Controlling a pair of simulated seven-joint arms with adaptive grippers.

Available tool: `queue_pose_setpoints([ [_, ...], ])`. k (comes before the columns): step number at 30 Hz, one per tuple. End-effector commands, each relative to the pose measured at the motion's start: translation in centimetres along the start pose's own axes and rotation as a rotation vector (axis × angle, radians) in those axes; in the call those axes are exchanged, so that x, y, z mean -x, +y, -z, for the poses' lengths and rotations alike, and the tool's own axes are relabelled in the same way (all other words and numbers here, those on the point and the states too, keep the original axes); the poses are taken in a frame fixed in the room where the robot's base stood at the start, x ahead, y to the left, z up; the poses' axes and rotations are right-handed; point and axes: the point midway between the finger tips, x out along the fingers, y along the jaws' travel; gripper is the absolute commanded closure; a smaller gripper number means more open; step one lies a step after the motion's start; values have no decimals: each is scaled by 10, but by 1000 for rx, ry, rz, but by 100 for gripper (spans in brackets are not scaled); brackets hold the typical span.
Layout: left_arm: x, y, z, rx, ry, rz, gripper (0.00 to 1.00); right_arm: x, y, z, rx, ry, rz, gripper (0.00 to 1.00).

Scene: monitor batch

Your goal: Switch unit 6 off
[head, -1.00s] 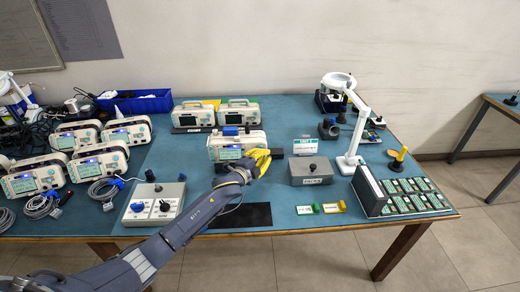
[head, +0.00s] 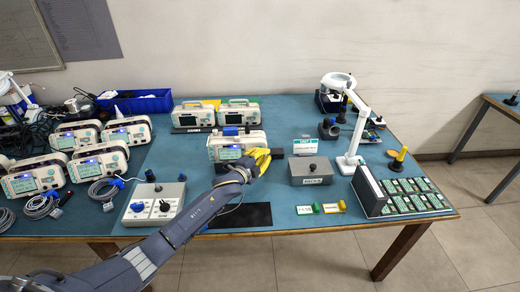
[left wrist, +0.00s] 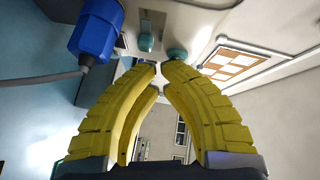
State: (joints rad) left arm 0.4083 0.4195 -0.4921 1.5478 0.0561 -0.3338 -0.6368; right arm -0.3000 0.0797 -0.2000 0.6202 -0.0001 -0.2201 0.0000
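A white monitor (head: 233,146) with a lit screen stands at the middle of the blue mat; I cannot read a unit number on it. My left gripper (head: 267,156), with yellow fingers, is at the right end of its front. In the left wrist view, the left gripper (left wrist: 160,66) has its fingertips drawn close together, with nothing seen held. A teal knob (left wrist: 177,54) is just beyond the tips; I cannot tell if they touch. My right gripper is out of view.
Two monitors stand behind, and several more (head: 98,160) crowd the left with coiled cables. A grey control box (head: 155,203) stands front left, another grey box (head: 311,171) to the right. A white magnifier lamp (head: 357,135) and a rack of green boards (head: 405,196) stand farther right.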

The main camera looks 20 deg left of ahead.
Motion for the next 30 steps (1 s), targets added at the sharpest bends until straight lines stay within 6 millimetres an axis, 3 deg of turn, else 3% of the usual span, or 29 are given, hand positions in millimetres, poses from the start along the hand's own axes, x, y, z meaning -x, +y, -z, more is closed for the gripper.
queue_pose_setpoints([
  [30,12,3,8,0,0,0,100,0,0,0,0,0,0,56],
])
